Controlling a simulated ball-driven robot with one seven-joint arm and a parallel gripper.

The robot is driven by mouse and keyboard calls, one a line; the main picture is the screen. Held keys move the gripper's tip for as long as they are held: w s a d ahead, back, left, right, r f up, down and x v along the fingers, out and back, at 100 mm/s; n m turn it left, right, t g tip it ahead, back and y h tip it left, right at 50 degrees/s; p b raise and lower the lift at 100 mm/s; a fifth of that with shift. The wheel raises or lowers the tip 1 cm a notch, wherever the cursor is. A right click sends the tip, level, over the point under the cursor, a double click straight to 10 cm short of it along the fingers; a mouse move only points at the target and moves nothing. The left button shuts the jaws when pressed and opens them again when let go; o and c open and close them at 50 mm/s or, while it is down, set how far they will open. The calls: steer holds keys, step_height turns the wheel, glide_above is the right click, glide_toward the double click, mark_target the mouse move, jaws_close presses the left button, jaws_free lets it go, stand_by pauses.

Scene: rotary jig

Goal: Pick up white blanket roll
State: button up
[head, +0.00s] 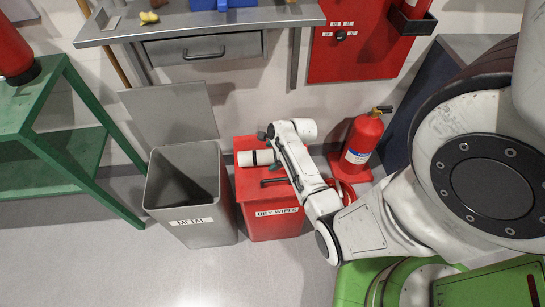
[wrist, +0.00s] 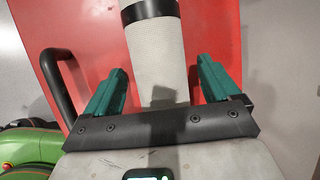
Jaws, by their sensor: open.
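The white blanket roll (head: 254,158), with a dark band around it, lies on the red lid of the oily wipes bin (head: 272,226). In the wrist view the roll (wrist: 158,65) runs away from me between my two green fingers, its black band near the top edge. My gripper (wrist: 160,92) is open, with a finger on each side of the roll and gaps showing on both sides. In the head view my gripper (head: 266,134) is at the right end of the roll, partly hidden by my arm. I cannot tell its exact height above the lid.
The bin's black handle (wrist: 58,85) stands left of my gripper in the wrist view. A grey metal bin (head: 190,232) with its lid raised stands left of the red bin. A fire extinguisher (head: 361,142) stands to the right. A workbench (head: 200,24) is behind.

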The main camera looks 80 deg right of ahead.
steer(key=c, duration=1.5)
steer(key=shift+r, duration=0.1)
steer(key=shift+c, duration=0.2)
